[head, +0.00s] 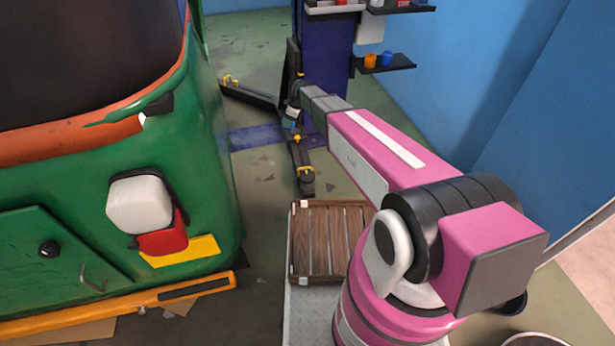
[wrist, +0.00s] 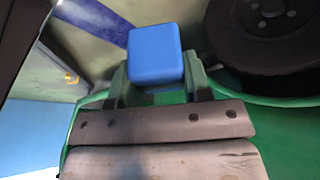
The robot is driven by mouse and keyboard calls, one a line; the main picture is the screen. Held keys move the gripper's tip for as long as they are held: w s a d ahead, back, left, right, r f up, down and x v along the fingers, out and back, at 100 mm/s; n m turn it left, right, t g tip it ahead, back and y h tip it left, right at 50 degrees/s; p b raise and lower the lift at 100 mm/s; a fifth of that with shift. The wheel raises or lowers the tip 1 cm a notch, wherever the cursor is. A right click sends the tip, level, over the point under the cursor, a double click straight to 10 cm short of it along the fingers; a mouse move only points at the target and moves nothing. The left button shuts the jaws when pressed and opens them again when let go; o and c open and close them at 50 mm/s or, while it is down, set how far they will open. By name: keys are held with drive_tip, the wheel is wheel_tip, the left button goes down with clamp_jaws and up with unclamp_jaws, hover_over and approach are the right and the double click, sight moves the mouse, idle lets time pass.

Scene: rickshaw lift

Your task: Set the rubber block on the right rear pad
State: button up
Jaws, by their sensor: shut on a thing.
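The blue rubber block (wrist: 155,56) is held between the two fingers of my gripper (wrist: 156,80) in the wrist view. In the head view my arm reaches away to the blue lift post, and its end (head: 294,110) is small and dark there; the block cannot be made out. A dark lift arm (head: 300,160) runs toward me from the post, with a round end pad (head: 306,184) and yellow parts. Another lift arm (head: 250,95) extends left toward the rickshaw, with a yellow fork at its tip. I cannot tell which is the right rear pad.
The green rickshaw (head: 215,190) fills the left, with an orange bar (head: 120,312) low in front. A wooden slatted crate (head: 322,245) stands near my base. The blue lift post (head: 325,60) has shelves at right. In the wrist view a black tyre (wrist: 265,40) is close by at right.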

drive_tip(key=s+f+n+g, duration=0.1)
drive_tip(key=s+f+n, duration=0.1)
drive_tip(key=s+f, duration=0.55)
drive_tip(key=s+f+n+g, duration=0.1)
drive_tip(key=s+f+n, duration=0.3)
drive_tip(key=s, duration=0.6)
drive_tip(key=m, duration=0.1)
hover_over(304, 176)
drive_tip(key=d, duration=0.2)
drive_tip(key=f, duration=0.8)
drive_tip(key=shift+w+a+f, duration=0.1)
drive_tip(key=shift+w+a, duration=0.05)
drive_tip(key=shift+a, duration=0.05)
drive_tip(key=shift+f, duration=2)
drive_tip(key=shift+f, duration=0.1)
drive_tip(key=o, duration=1)
drive_tip(key=shift+o, duration=0.2)
